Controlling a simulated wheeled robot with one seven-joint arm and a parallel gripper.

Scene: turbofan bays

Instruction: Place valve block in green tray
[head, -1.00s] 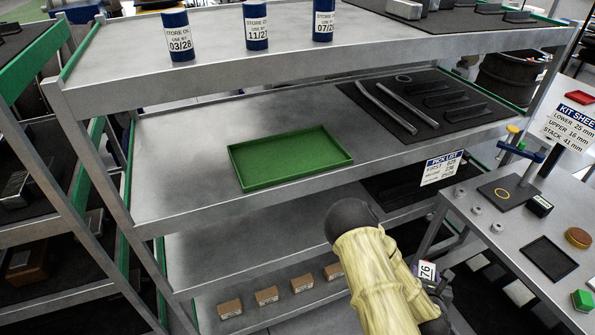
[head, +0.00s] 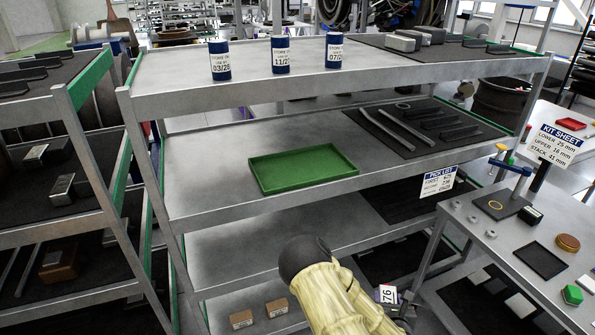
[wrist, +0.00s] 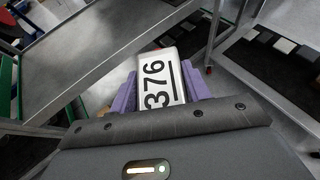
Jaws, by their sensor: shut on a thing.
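The green tray (head: 304,183) lies empty on the left part of the rack's middle shelf in the head view. My gripper (wrist: 160,88), with purple fingers, is shut on a white block labelled 376 (wrist: 161,72), which I take as the valve block. The block's label (head: 388,294) also shows in the head view, low and right of the tray, in front of the rack. The block is apart from the tray. My arm hides part of the gripper in the head view.
Metal bars (head: 401,126) lie on a dark mat right of the tray. Several blue cans (head: 281,56) stand on the shelf above. A pick list (head: 438,181) hangs on the shelf's front edge. A workbench (head: 480,232) stands at right. Bare shelf (head: 205,165) lies left of the tray.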

